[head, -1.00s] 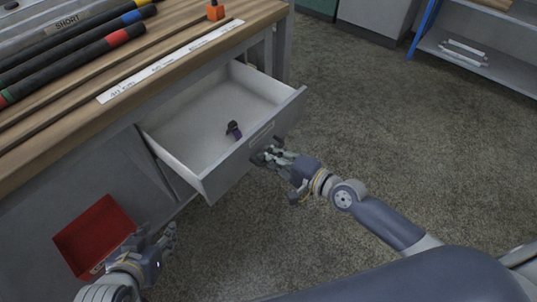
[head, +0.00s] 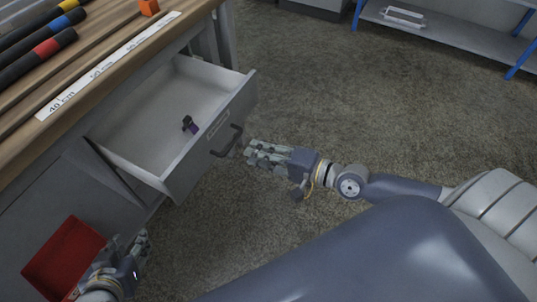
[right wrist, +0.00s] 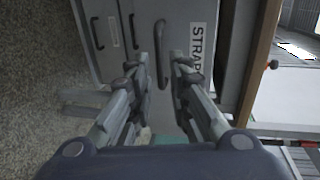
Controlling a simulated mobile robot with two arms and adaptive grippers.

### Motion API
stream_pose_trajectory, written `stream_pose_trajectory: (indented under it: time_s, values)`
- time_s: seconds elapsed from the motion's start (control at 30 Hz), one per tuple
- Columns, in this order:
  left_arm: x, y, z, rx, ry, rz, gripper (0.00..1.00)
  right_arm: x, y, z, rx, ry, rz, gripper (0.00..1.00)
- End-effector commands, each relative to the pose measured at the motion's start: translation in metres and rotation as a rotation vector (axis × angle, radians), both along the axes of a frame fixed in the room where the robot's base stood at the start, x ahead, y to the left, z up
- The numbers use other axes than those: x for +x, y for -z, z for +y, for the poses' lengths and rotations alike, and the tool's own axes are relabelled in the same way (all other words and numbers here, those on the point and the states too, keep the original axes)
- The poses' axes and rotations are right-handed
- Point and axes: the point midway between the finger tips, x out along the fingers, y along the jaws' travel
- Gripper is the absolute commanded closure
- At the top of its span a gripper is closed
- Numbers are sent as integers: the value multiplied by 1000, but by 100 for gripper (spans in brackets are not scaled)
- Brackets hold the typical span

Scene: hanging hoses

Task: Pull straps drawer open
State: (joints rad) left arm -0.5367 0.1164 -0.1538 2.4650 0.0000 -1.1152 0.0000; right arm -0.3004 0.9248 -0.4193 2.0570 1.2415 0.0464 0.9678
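The drawer (head: 170,170) is pulled out from under the workbench. In the right wrist view the label reading "STRAP" (right wrist: 197,45) shows beside the handle (right wrist: 160,62), partly cut off. My right gripper (head: 248,153) is just right of the handle, apart from it. Its fingers are spread and empty in the right wrist view (right wrist: 160,68). My left gripper (head: 140,250) is low at the left, beside a red bin; its opening is unclear.
The red bin (head: 65,258) is at the bench's lower front. The wooden bench top (head: 75,120) holds a measuring strip (head: 100,80), dark hoses (head: 38,58) and an orange block (head: 149,7). A blue-framed shelf (head: 450,32) stands at the back right. The floor (head: 330,85) between is clear.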

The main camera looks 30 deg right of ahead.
Motion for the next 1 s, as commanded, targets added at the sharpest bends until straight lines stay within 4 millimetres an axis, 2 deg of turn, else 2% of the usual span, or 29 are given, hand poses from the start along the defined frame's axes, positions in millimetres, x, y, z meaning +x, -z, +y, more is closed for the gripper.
stream_pose_trajectory:
  time_s: [0.1,0.3,0.9,1.0]
  values:
    - [0,0,0,0,0,0,60,-11,-1,-8,-4,-1,3,82]
    - [0,0,0,0,0,0,60,-20,-5,-14,0,-1,1,82]
    - [0,0,0,0,0,0,60,-21,-6,-15,1,0,-1,82]
    - [0,0,0,0,0,0,60,-25,-5,-6,-23,-23,-14,82]
